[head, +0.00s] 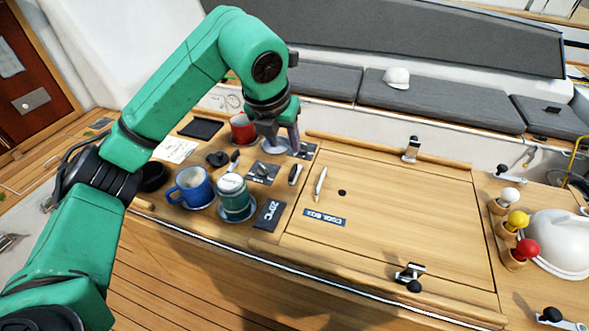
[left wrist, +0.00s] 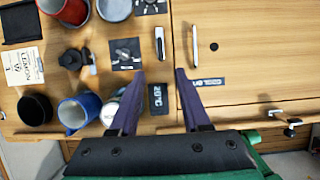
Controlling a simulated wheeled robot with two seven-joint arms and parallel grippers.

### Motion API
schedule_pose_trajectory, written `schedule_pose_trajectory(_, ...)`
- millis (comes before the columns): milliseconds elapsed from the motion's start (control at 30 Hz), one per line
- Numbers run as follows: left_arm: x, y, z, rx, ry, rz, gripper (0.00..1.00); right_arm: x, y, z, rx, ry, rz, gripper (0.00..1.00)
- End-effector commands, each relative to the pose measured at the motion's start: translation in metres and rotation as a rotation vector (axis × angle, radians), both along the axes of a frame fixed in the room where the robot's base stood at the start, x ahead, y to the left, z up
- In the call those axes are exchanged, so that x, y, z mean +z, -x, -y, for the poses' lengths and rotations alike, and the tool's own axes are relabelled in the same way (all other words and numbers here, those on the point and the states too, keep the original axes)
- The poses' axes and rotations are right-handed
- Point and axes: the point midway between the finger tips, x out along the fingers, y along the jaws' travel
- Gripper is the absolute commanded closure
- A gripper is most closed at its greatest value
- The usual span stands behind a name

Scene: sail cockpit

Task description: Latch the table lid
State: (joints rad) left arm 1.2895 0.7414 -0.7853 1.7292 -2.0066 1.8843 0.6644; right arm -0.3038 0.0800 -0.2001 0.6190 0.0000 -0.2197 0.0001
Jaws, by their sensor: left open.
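The wooden table lid (head: 400,215), with a small label reading roughly "COOL BOX" (head: 324,217), lies flat in the table top. A metal latch with a black knob (head: 409,275) sits at its front edge, and another latch (head: 411,149) at its back edge. I cannot tell whether either is fastened. In the left wrist view the lid (left wrist: 260,60) is at the right, with a latch (left wrist: 286,121) near its lower edge. My left gripper (head: 282,142) is open and empty above the table, left of the lid; it also shows in the left wrist view (left wrist: 160,72). My right gripper is not seen.
Left of the lid stand a blue mug (head: 191,187), a green lidded cup (head: 234,196), a red mug (head: 243,128) and a "20°C" display (head: 269,214). A white pen-like handle (head: 320,184) lies on the lid. Colored knobs (head: 517,222) and a white helmet (head: 560,243) are at right.

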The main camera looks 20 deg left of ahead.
Motion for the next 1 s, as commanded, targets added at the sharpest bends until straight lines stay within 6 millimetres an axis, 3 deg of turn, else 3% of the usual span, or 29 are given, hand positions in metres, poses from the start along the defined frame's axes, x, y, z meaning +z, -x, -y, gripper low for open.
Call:
schedule_pose_trajectory(500, -0.109, -0.045, 0.004, -0.002, 0.001, -0.006, 0.53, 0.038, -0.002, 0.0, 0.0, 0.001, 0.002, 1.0)
schedule_pose_trajectory(633, -0.124, -0.051, 0.004, -0.002, 0.0, -0.004, 0.53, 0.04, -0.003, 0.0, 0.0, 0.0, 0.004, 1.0)
schedule_pose_trajectory(867, -0.127, -0.052, 0.004, -0.002, 0.0, -0.002, 0.53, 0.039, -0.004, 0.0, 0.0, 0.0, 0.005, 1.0)
schedule_pose_trajectory(900, -0.127, -0.052, 0.004, -0.002, 0.0, -0.002, 0.57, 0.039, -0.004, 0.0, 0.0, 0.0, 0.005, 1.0)
schedule_pose_trajectory(1000, -0.127, -0.052, 0.004, -0.002, 0.0, -0.002, 0.95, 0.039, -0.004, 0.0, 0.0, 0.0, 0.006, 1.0)
